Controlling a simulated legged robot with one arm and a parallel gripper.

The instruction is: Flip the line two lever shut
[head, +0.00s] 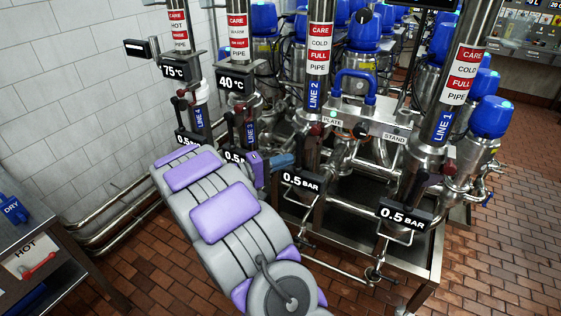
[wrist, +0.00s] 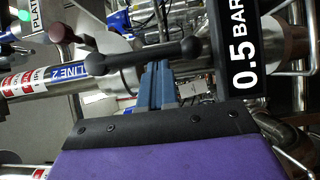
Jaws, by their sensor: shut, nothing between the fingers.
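The line two pipe (head: 316,75) stands upright with a blue LINE 2 label, which also shows sideways in the wrist view (wrist: 85,73). A black lever with a rounded end (wrist: 145,57) crosses the wrist view in front of that pipe. My gripper (head: 289,160) is just left of the line two valve in the head view. In the wrist view my gripper (wrist: 158,66) shows its blue fingers together and empty, tips right by the middle of the lever. I cannot tell whether they touch it. In the head view the lever is small and hard to make out.
A 0.5 BAR display (head: 301,183) hangs close beside the valve and fills the right of the wrist view (wrist: 242,45). The line one pipe (head: 455,85) stands to the right, the line four pipe (head: 197,122) to the left. Brick floor (head: 500,240) is open at right.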

